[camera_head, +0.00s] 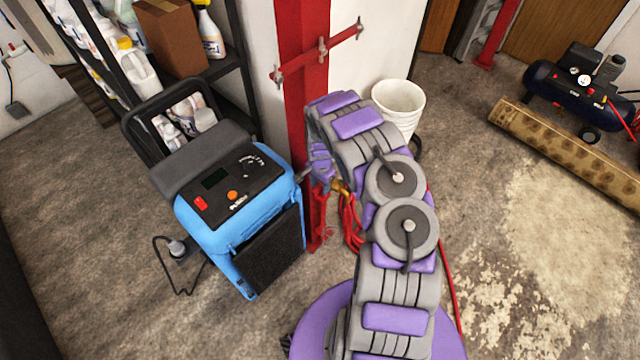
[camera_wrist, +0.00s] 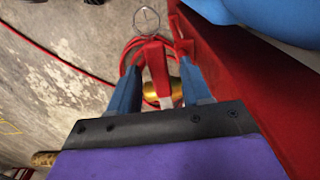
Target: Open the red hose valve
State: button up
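The red valve handle (camera_wrist: 154,62) sits above a brass valve body (camera_wrist: 152,98) in the wrist view. My gripper (camera_wrist: 160,72) has its two blue fingers spread, one on each side of the handle. Gaps show between the handle and the fingers, so it looks open around it. In the head view my gripper (camera_head: 320,168) is beside the red column, partly hidden by my arm. Brass fitting (camera_head: 340,186) shows just right of it; the handle is hidden there. A red hose (camera_head: 351,222) hangs below the brass.
The red column (camera_head: 303,95) stands close to my gripper. A blue machine (camera_head: 230,215) is close on its left. A white bucket (camera_head: 399,103) stands behind my arm. A rolled rug (camera_head: 560,150) and a compressor (camera_head: 575,95) lie at right. Floor between is open.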

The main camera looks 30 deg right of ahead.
jog(key=shift+d, duration=0.45)
jog(key=c, duration=0.4)
jog(key=shift+a, duration=0.2)
grip_shut()
jog(key=shift+s, duration=0.1)
jog(key=shift+s+n+p, duration=0.3)
jog(key=shift+n+p, duration=0.3)
jog(key=shift+p, duration=0.15)
jog(key=s+d+n+p, duration=0.4)
jog(key=d+n+p, duration=0.2)
jog(key=n+p, duration=0.5)
jog(key=shift+d+n, duration=0.15)
jog(key=shift+n, duration=0.95)
jog(key=shift+f, duration=0.15)
